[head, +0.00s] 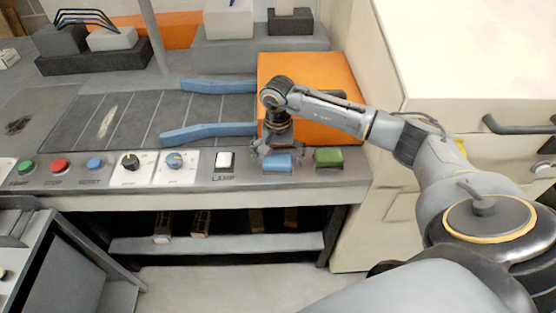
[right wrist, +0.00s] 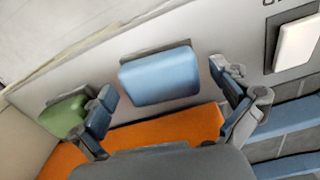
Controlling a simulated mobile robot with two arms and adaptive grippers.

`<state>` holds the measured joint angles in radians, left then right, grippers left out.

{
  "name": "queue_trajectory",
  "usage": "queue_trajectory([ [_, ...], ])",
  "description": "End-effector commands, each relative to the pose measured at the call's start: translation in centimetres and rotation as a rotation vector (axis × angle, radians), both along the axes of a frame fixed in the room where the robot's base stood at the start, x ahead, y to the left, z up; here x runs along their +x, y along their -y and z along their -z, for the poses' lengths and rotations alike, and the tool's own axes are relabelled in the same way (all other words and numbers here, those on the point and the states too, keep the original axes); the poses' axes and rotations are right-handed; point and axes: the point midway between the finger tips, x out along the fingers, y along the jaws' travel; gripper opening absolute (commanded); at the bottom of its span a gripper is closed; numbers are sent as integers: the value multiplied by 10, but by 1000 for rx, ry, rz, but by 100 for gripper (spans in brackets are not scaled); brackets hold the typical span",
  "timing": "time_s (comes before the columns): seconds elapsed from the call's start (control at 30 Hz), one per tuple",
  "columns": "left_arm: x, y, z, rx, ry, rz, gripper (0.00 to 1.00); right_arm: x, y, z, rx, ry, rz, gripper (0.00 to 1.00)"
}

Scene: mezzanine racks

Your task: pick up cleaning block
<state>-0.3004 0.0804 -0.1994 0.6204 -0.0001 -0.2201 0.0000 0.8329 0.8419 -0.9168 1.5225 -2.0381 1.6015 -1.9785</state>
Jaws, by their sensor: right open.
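A blue block (head: 278,164) and a green block (head: 328,157) sit on the grey front ledge of the machine. The pictures do not label either one as the cleaning block. My right gripper (head: 278,149) points down just above and behind the blue block. In the right wrist view, the blue block (right wrist: 158,77) lies in the gap between the open fingers of my right gripper (right wrist: 162,86), with nothing held. The green block (right wrist: 66,116) shows beyond the left finger there. My left gripper is out of view.
An orange panel (head: 330,82) lies behind the blocks, with blue guide rails (head: 208,131) to its left. A white lamp switch (head: 224,160), knobs and coloured buttons line the ledge left of the blue block. A cream cabinet (head: 470,85) with drawers stands close on the right.

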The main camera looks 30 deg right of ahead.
Motion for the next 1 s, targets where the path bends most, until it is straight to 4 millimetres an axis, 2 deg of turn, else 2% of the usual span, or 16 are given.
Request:
queue_trajectory([
  [0.17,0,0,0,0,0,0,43,0,0,1,0,1,0,100],
  [0.27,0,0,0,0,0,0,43,0,0,1,1,1,0,84],
  [0.47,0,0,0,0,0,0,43,0,0,0,0,0,0,43],
  [0.8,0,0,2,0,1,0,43,0,0,-1,1,1,0,43],
  [1.0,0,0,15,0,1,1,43,2,0,-18,-1,6,-2,43],
])
